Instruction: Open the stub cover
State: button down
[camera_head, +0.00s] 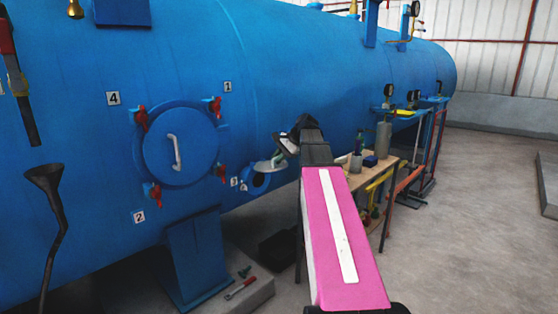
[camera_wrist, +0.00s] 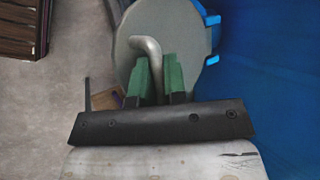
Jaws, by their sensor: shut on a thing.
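The stub cover is a round grey disc (camera_wrist: 188,38) with a bent metal handle (camera_wrist: 147,46), seen large in the wrist view. In the head view the cover (camera_head: 264,166) shows as a thin grey plate beside the small blue stub (camera_head: 258,184), low on the tank. It stands out at an angle from the stub, whose dark mouth partly shows. My gripper (camera_wrist: 158,76) has its green fingers on either side of the handle and is shut on it. In the head view my gripper (camera_head: 283,156) is at the cover, its fingertips partly hidden by the wrist.
The large blue autoclave (camera_head: 310,70) fills the left and middle. A round door (camera_head: 190,165) with red clamps is left of the stub. A table (camera_head: 385,163) with bottles stands to the right, close behind my arm. Open floor (camera_head: 470,220) lies at the right.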

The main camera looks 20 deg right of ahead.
jog(key=shift+a, duration=0.25)
jog(key=c, duration=1.4)
grip_release()
jog(key=shift+c, duration=0.2)
jog(key=v, duration=1.1)
jog(key=shift+w+d+f, duration=0.1)
jog(key=shift+d, duration=0.05)
